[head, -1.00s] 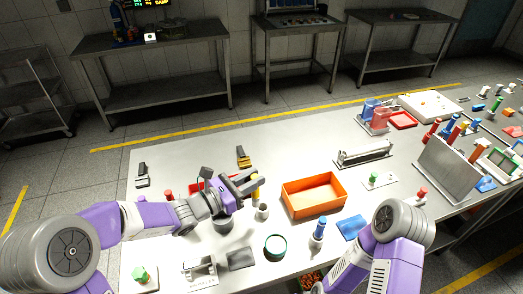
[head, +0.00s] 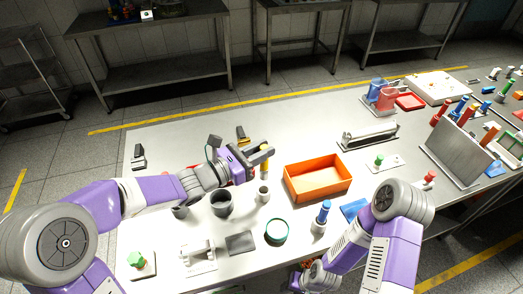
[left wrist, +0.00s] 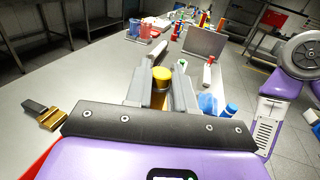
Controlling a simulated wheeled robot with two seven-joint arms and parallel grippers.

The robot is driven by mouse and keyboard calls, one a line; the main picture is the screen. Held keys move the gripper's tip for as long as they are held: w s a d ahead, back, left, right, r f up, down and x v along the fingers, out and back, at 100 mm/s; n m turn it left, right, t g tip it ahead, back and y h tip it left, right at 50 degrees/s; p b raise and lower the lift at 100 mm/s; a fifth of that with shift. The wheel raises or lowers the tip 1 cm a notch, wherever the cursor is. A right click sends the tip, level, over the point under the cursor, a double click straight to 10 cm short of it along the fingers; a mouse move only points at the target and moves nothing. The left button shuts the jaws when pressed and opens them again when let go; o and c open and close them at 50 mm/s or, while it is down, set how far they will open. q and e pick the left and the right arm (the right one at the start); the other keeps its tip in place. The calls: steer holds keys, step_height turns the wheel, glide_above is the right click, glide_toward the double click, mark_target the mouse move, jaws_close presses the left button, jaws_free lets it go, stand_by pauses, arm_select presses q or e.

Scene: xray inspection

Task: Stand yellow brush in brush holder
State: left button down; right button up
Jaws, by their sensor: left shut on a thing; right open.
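The yellow brush (head: 264,161) is upright in my left gripper (head: 258,160), whose fingers are shut on it. It also shows from above between the fingers in the left wrist view (left wrist: 161,76). A small pale grey cup (head: 263,194), which looks like the brush holder, stands on the table just below the brush in the head view. The brush's lower end appears above the cup's mouth; I cannot tell whether they touch. My right gripper (head: 302,283) is low at the table's front edge, open and partly cut off by the picture's bottom.
A dark grey cup (head: 221,206) stands left of the pale cup. An orange bin (head: 318,190) is to its right. A green-rimmed round container (head: 276,232) and a blue-handled item in a stand (head: 322,216) are nearer the front.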

mark_target(261, 174)
arm_select(q)
steer(key=shift+w+f+b, duration=0.1)
steer(key=shift+f+b, duration=1.85)
steer(key=shift+f, duration=0.55)
steer(key=shift+f+b, duration=2.5)
steer(key=shift+f, duration=0.05)
steer(key=c, duration=0.9)
jaws_free()
steer(key=p+v, duration=0.2)
steer(key=v, duration=0.5)
steer(key=shift+a, duration=0.25)
